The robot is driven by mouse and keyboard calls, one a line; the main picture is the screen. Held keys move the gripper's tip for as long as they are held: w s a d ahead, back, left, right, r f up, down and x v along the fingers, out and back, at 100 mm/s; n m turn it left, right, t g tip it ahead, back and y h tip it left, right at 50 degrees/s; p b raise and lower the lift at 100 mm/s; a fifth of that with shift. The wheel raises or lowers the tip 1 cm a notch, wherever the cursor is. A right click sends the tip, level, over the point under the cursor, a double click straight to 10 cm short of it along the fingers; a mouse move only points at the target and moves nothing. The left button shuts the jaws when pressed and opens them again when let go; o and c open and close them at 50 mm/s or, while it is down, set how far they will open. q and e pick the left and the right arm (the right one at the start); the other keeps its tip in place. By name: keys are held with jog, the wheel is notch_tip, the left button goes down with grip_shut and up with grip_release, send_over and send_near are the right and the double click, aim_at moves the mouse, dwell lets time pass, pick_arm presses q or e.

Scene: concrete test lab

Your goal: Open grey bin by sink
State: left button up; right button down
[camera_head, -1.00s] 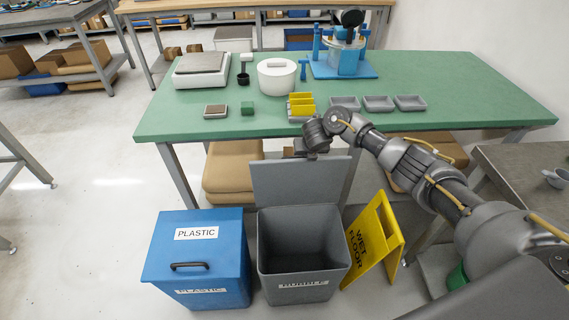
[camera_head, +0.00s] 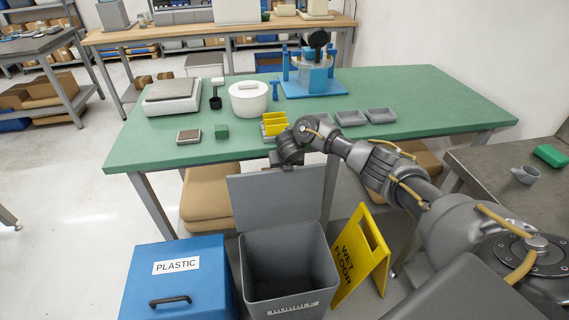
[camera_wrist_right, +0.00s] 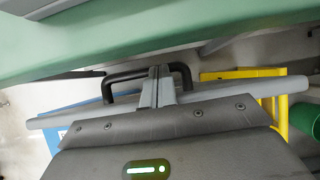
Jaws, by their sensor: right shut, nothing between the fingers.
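The grey bin (camera_head: 290,268) stands on the floor in the head view, its label partly readable. Its lid (camera_head: 275,200) is raised and leans back near the front of the green table, so the dark inside shows. My right gripper (camera_wrist_right: 157,82) is at the top edge of the lid. In the wrist view its fingers are shut beside the black lid handle (camera_wrist_right: 118,76); nothing shows gripped between them. In the head view my wrist hides the fingertips. My left gripper is not in view.
A blue PLASTIC bin (camera_head: 178,281) stands left of the grey bin. A yellow wet floor sign (camera_head: 350,262) stands close on its right. The green table (camera_head: 205,155) is behind, with yellow and grey trays near my wrist. A grey side table (camera_head: 500,168) is at the right.

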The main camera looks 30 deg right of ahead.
jog(key=p+v, duration=0.2)
jog(key=v, duration=0.8)
jog(key=shift+r, duration=0.25)
jog(key=shift+s, duration=0.15)
